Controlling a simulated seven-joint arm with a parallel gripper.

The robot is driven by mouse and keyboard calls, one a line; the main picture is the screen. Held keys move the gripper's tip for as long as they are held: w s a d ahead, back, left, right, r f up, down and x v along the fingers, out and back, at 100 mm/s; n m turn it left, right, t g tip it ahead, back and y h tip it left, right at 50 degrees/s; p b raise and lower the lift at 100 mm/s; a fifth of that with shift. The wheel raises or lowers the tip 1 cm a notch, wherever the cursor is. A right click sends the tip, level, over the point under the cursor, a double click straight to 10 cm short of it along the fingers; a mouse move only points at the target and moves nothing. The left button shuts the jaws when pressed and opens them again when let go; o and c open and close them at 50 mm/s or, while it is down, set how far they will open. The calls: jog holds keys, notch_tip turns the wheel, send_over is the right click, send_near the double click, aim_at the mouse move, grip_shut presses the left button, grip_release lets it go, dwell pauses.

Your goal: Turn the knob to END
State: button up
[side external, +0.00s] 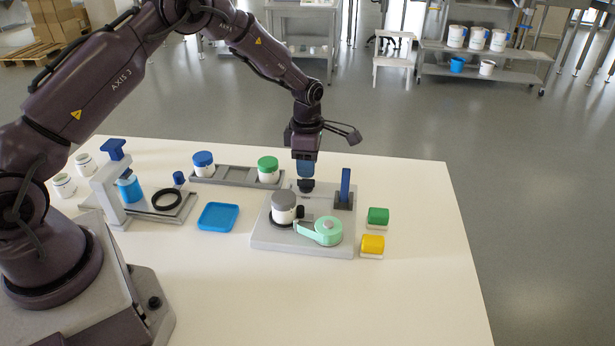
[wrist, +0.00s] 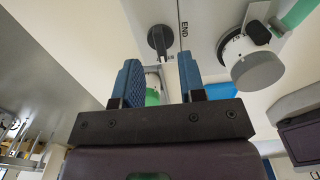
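The black knob (side external: 306,186) sits on the grey station plate (side external: 270,240), towards its back edge. In the wrist view the knob (wrist: 160,41) is a dark disc with a raised bar. The word END (wrist: 184,30) is printed to the right of it there. My gripper (side external: 305,174) points down just above the knob. In the wrist view my gripper (wrist: 158,62) has its two blue fingers spread with a gap between them, and the knob shows beyond the tips, roughly in line with the gap. I see no contact with the knob.
A grey-lidded jar (side external: 284,205), a mint-green round part (side external: 328,231) and a blue upright post (side external: 345,185) stand on the same plate. Green-lidded (side external: 268,169) and blue-lidded (side external: 203,164) jars stand behind left. Green (side external: 378,216) and yellow (side external: 373,244) pieces lie right. The front table is clear.

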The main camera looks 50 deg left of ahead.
aim_at(306, 184)
jog(key=shift+f, duration=2.1)
grip_shut()
